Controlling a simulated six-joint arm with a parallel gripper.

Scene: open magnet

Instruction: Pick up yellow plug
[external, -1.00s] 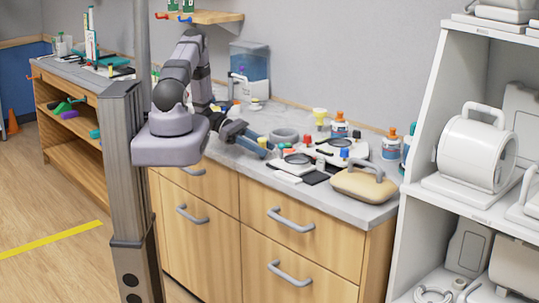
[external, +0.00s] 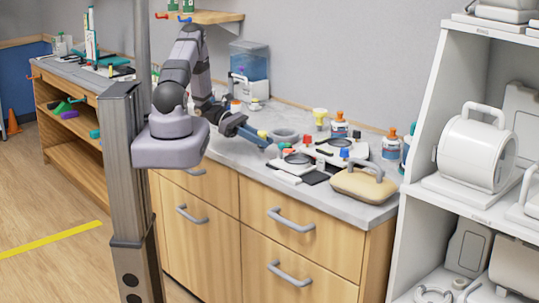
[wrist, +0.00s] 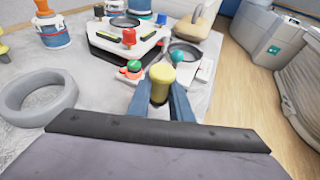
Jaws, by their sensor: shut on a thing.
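The yellow plug (wrist: 161,74) is held upright between the two blue fingers of my gripper (wrist: 163,98) in the wrist view. The fingers are shut on it from both sides and cover its lower part. In the external view the yellow plug (external: 262,135) shows at the tips of the blue fingers of my gripper (external: 258,139), over the counter. It appears raised close to a small white device with a dark round plate (wrist: 184,54). Whether anything touches its lower end is hidden.
A second white device (wrist: 128,40) carries red and blue knobs. A green knob (wrist: 134,66) sits just left of the plug. A grey ring (wrist: 38,97), orange-capped bottles (external: 339,128) and a tan handled block (external: 364,184) stand on the grey counter (external: 235,158).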

